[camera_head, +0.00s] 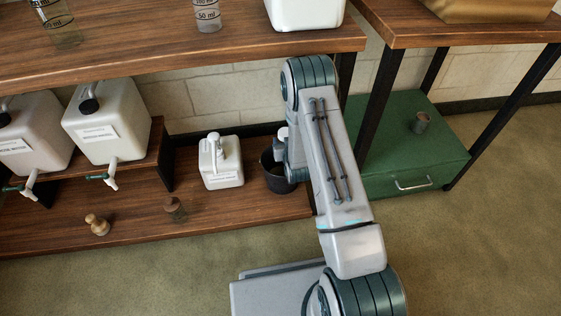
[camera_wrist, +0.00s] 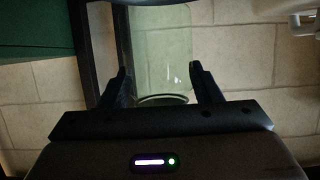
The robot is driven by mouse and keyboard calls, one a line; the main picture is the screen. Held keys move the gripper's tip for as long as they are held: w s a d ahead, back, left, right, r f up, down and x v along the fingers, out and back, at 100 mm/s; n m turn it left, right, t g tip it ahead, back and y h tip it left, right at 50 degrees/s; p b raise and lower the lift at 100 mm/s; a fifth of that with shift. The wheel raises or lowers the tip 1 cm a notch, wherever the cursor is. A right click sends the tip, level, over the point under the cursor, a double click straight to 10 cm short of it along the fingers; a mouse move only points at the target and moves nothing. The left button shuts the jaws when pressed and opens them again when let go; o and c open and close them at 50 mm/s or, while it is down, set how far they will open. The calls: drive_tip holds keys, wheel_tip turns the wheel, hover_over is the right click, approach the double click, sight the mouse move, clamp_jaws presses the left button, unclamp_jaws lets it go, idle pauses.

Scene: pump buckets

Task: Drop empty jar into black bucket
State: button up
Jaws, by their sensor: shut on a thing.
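The empty jar (camera_wrist: 160,50) is clear, slightly greenish glass. In the wrist view it lies between the two dark fingers of my gripper (camera_wrist: 160,78), which is shut on it. The jar's round rim shows near the finger bases. The black bucket (camera_head: 278,178) stands on the low wooden shelf in the head view, right of the white pump jug, and is partly covered by my arm. In the head view my arm hides most of my gripper and the jar, close to the bucket. I cannot tell whether the jar is over the bucket's opening.
The white pump jug (camera_head: 221,165) stands close left of the bucket. The upper wooden table (camera_head: 180,45) overhangs the shelf (camera_head: 150,228). A small dark jar (camera_head: 175,210) and a wooden piece (camera_head: 97,224) stand farther left. A green cabinet (camera_head: 400,150) and a table leg are at right.

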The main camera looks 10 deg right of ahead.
drive_tip(key=shift+w+f, duration=0.1)
drive_tip(key=shift+w, duration=0.15)
drive_tip(key=shift+f, duration=0.15)
wheel_tip(320, 180, down, 6)
drive_tip(key=b, duration=0.3)
drive_tip(key=shift+r+b, duration=0.25)
drive_tip(key=shift+b, duration=0.1)
drive_tip(key=o, duration=1.2)
drive_tip(key=shift+c, duration=0.2)
drive_tip(key=shift+s, duration=0.1)
